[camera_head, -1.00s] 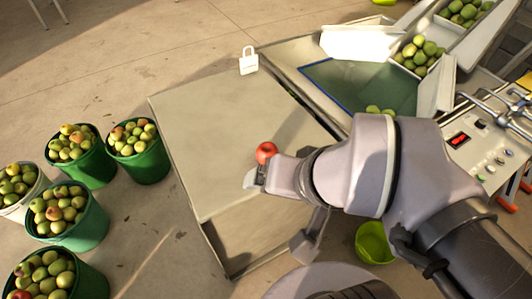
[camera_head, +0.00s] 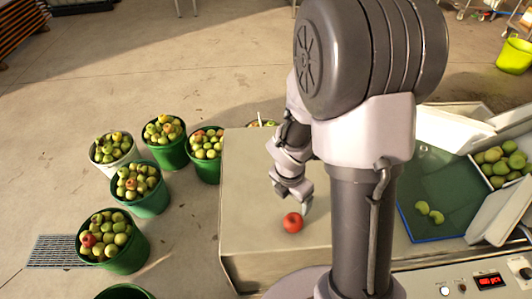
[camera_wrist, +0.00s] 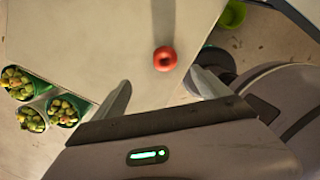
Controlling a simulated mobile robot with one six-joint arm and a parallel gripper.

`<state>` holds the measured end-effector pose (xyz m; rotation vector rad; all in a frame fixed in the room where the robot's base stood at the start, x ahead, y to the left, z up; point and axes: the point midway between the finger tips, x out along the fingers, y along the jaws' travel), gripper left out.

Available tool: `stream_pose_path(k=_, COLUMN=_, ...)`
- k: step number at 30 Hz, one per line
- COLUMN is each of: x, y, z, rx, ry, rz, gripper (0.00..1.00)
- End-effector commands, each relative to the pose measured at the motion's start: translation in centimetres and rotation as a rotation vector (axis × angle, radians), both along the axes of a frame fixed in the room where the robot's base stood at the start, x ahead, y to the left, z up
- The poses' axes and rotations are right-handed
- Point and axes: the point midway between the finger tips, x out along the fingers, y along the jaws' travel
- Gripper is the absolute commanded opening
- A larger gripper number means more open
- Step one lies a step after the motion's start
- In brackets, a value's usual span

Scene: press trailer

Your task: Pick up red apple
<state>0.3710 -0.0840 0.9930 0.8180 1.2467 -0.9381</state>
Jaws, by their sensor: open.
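A red apple (camera_head: 292,222) sits on the pale table top (camera_head: 248,190), near the table's front part in the head view. My gripper (camera_head: 292,203) points down and stands just behind the apple in that picture. In the wrist view the apple (camera_wrist: 165,59) shows whole, beyond the two spread fingertips (camera_wrist: 162,88) and roughly midway between them sideways. Nothing is between the fingers, and they appear apart from the apple. The exact height of the fingers above the table is hard to tell.
Several buckets of green apples, such as a green one (camera_head: 142,200), stand on the floor left of the table. A blue-rimmed sorting tray (camera_head: 440,218) with a few green fruits lies at right, beside a control panel (camera_head: 470,283). The table around the apple is clear.

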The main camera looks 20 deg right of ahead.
Motion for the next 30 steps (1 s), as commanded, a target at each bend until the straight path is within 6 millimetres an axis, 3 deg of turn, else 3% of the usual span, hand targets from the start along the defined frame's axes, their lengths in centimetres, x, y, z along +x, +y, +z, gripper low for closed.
stream_pose_path(k=9, x=0.3, y=-1.1, z=-9.8, rx=0.0, ry=0.012, rz=0.031, gripper=0.85)
stream_pose_path(k=12, x=0.5, y=-1.4, z=-11.8, rx=0.0, ry=0.01, rz=0.029, gripper=0.85)
stream_pose_path(k=19, x=0.5, y=-1.8, z=-13.7, rx=-0.001, ry=0.009, rz=0.028, gripper=0.85)
stream_pose_path(k=25, x=0.0, y=-2.4, z=-17.7, rx=-0.001, ry=0.011, rz=0.028, gripper=0.85)
stream_pose_path(k=30, x=0.2, y=-2.5, z=-17.7, rx=-0.001, ry=0.009, rz=0.027, gripper=0.85)
